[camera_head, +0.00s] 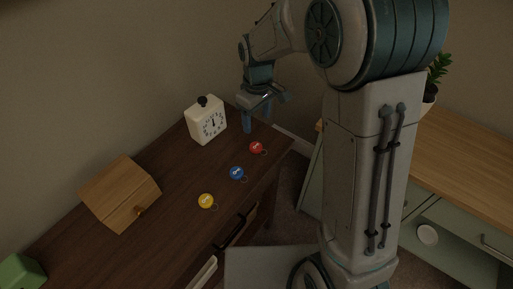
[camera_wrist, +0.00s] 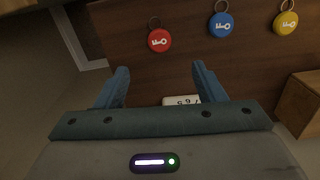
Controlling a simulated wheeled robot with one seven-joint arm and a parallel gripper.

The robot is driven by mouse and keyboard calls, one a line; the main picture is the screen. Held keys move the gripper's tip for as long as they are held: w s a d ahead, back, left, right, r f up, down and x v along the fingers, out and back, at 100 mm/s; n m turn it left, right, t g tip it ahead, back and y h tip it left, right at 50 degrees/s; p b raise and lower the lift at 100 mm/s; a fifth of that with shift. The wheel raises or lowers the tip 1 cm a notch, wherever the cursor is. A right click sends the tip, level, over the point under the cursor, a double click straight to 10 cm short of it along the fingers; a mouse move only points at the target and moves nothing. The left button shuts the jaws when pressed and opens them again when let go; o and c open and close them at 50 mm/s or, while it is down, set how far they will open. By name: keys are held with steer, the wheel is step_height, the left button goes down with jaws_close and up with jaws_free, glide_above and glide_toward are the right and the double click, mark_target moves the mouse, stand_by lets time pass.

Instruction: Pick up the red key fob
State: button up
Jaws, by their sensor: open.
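The red key fob (camera_head: 256,147) lies flat near the right end of the dark wooden table (camera_head: 171,203). In the wrist view the red fob (camera_wrist: 159,40) has a white key mark and a metal ring at its upper edge. My gripper (camera_head: 249,126) is above the table, behind the red fob and to the right of the clock. Its blue fingers (camera_wrist: 160,84) are apart with nothing between them, and the red fob shows beyond the fingertips, apart from them.
A blue fob (camera_head: 237,173) and a yellow fob (camera_head: 206,201) lie in a row with the red one. A white clock (camera_head: 207,121) stands close to my gripper. A wooden box (camera_head: 121,193) and a green object (camera_head: 21,272) are at left. A plant (camera_head: 435,77) stands at right.

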glide_above(256, 146)
step_height(256, 146, down, 7)
steer(key=shift+d, duration=0.1)
step_height(256, 146, down, 5)
steer(key=shift+r+p, duration=0.1)
steer(key=shift+p, duration=0.25)
steer(key=c, duration=1.1)
